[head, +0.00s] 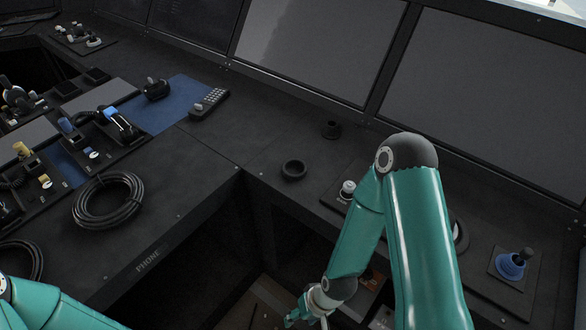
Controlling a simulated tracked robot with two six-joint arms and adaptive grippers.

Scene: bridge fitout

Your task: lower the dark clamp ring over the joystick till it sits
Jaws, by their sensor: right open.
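The dark clamp ring (294,170) lies flat on the black console, left of my right arm, with nothing holding it. A joystick (511,265) with a blue boot and a dark knob stands upright on a square plate at the far right of the console. No ring is around it. My right gripper (305,313) hangs low at the bottom middle, below the console's front edge and away from both. It is open, and its fingers are small and partly cut off by the frame. Only a teal part of my left arm shows at the bottom left.
A white-topped control (347,188) sits close beside my right arm, which hides part of the console. Coiled black cable (108,201) lies on the left console. Large screens (318,45) line the back.

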